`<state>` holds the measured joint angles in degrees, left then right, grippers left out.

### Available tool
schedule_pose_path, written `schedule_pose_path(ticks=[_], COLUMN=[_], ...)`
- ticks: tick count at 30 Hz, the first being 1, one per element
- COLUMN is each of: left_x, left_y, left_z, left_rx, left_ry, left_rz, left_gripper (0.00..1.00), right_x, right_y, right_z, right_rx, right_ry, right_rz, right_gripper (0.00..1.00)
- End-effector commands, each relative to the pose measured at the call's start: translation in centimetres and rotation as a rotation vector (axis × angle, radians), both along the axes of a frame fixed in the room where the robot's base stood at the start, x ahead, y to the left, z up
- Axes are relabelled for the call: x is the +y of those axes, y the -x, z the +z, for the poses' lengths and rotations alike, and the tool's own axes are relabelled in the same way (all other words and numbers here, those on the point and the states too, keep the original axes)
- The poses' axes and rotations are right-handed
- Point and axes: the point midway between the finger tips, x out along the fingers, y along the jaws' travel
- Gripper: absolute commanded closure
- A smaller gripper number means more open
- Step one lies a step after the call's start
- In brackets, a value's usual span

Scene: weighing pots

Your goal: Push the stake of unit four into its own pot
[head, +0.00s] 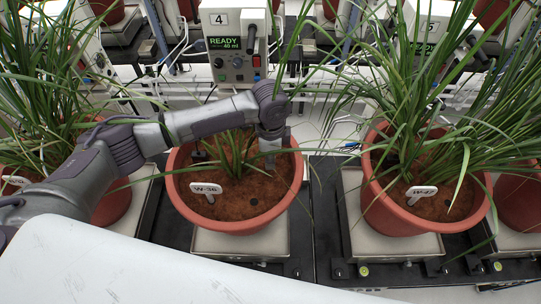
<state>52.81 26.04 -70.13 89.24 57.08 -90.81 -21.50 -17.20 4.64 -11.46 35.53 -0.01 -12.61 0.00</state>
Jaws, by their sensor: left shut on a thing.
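The unit four pot (184,203) is a round terracotta pot of brown soil with a grassy plant, below the unit box (236,66) marked 4. A white label reading W-36 (207,188) stands in its soil at the front left. My left gripper (269,158) points down inside the pot's right rear side, close to the soil. It is shut on a slim thing, taken as the stake; the fingers hide most of it, so I cannot tell how deep it sits. A small dark round spot (254,201) shows in the soil in front. My right gripper is not in view.
The pot stands on a pale scale (242,243) on a dark rail. A pot with label W-47 (421,191) stands to the right, its long leaves spreading left. Another pot (112,205) is at the left, partly behind my arm. The unit box display reads READY.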

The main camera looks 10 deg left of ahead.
Motion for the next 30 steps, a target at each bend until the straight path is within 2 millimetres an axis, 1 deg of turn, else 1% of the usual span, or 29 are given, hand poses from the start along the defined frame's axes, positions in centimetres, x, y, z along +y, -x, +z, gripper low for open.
schedule_pose_path(ticks=[5, 11, 12, 17, 30], left_x=[0.00, 0.00, 0.00, 0.00, 0.00], left_y=[0.02, 0.01, 0.01, 0.01, 0.01], left_z=[-0.43, -0.40, -0.39, -0.38, -0.38], left_rx=[0.000, 0.000, 0.000, 0.000, 0.000], left_ry=[0.000, 0.000, 0.000, 0.000, 0.000], left_rz=[0.000, 0.000, 0.000, 0.000, 0.000], left_gripper=[1.00, 1.00, 0.77, 0.50, 0.49], right_x=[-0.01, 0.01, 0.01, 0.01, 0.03], right_y=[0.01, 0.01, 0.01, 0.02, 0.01], right_z=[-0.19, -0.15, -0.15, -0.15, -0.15], right_rx=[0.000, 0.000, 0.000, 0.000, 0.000], right_ry=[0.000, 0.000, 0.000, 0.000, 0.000], right_rz=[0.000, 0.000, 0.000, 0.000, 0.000], right_gripper=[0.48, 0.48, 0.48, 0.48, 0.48])
